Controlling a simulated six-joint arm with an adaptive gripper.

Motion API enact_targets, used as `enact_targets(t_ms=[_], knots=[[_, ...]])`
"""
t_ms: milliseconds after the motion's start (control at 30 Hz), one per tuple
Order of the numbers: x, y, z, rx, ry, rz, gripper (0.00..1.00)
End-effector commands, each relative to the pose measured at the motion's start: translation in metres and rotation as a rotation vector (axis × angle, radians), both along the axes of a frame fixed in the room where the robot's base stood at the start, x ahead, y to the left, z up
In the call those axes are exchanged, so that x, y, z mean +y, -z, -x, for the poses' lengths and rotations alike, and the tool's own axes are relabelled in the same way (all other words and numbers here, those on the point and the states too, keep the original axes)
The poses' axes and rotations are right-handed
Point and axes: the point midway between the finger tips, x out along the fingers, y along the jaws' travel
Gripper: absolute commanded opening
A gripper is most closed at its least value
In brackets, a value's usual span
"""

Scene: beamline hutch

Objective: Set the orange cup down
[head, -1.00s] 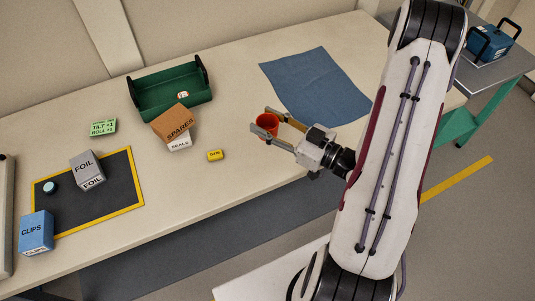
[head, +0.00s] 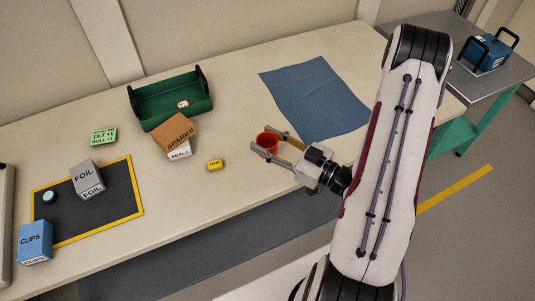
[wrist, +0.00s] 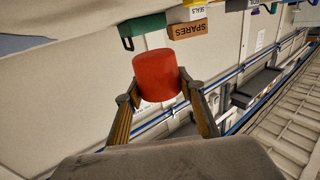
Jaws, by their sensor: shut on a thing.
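The orange cup (head: 266,141), reddish in colour, is held between the fingers of my gripper (head: 263,140) at the right of the table's middle, left of and below the blue cloth in the head view. In the wrist view the cup (wrist: 157,76) shows between the two fingertips (wrist: 159,94), which are shut on its sides. I cannot tell whether its base touches the table or hangs above it.
The table (head: 230,200) is bare around the cup. A blue cloth (head: 315,92) lies behind it.

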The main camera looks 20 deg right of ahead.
Motion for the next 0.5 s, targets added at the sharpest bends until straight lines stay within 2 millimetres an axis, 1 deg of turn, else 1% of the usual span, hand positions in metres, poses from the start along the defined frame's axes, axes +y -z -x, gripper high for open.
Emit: enact_targets(t_ms=[33,200,500], knots=[[0.000,0.005,0.000,0.001,0.000,-0.002,0.18],[0.000,0.017,0.000,0.001,0.000,-0.002,0.18],[0.000,0.021,0.000,-0.001,0.000,0.001,0.18]])
